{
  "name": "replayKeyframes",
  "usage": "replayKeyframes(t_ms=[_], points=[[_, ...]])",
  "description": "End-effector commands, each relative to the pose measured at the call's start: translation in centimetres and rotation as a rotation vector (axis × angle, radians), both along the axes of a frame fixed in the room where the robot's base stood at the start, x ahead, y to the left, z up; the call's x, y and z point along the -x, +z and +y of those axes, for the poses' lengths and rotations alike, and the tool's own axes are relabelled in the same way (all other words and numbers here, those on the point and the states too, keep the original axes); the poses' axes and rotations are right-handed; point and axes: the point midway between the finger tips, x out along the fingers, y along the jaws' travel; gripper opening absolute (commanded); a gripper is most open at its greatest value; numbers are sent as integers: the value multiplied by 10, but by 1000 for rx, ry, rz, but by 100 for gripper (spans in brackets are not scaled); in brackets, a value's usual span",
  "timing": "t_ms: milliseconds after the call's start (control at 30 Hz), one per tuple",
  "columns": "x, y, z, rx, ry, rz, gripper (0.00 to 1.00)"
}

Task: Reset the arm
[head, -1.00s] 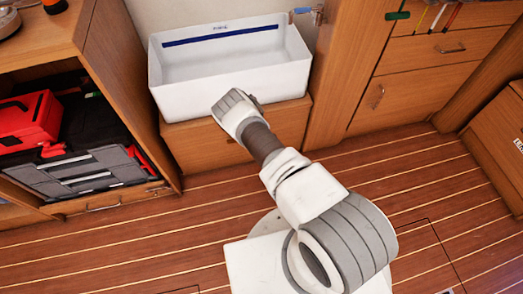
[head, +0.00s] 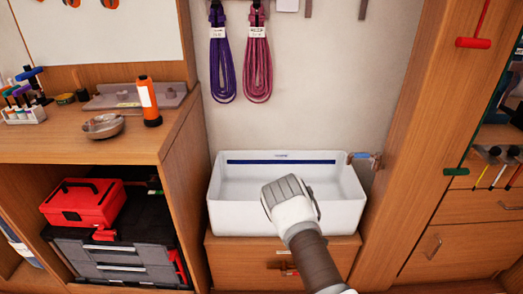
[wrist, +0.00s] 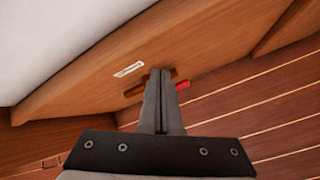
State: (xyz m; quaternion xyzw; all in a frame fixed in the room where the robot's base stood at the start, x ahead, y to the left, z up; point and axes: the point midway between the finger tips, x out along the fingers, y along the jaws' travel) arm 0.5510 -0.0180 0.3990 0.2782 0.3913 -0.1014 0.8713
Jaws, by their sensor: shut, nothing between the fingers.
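My arm (head: 308,255) reaches up from the bottom of the head view, its wrist end overlapping the front of a white bin. The fingers are hidden there behind the wrist. In the wrist view my gripper (wrist: 160,74) shows its two dark fingers pressed together, with nothing between them.
The white bin (head: 225,217) stands on a low wooden cabinet (head: 235,262). At the left, a shelf holds a red toolbox (head: 82,203); a flashlight (head: 148,100) stands above. Purple (head: 222,65) and pink (head: 257,65) coiled lines hang on the wall. A wooden cabinet is at right.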

Motion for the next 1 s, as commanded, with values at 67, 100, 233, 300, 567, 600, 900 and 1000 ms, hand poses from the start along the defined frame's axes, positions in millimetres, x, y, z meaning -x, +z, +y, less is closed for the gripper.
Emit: replayKeyframes(t_ms=[67,100,233,300,567,600,900,1000], points=[[-16,33,-1,-57,-102,-4,0],[-22,47,-1,-87,-153,-2,0],[-35,95,-3,-187,-317,6,0],[-40,121,-4,-244,-403,10,0],[-40,217,-6,-459,-703,25,0],[-38,232,-6,-494,-747,29,0],[-5,335,-6,-744,-1059,58,0],[13,366,-4,-824,-1156,70,0]])
